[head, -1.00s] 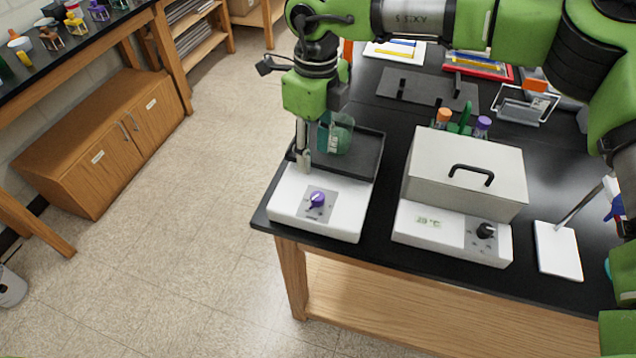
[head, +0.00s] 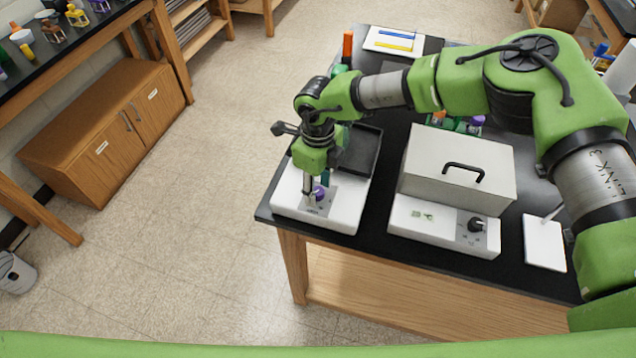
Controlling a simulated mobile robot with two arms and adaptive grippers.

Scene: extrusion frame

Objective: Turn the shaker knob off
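The shaker (head: 348,213) is a white box with a dark tray (head: 365,150) on top, standing at the table's front left corner. The vessel on the tray is mostly hidden behind my wrist. My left gripper is out of view.
A white lidded bath (head: 437,225) with a black handle and black knob stands right of the shaker. A white stand base (head: 543,243) is farther right. Tubes with orange and purple caps show behind the bath.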

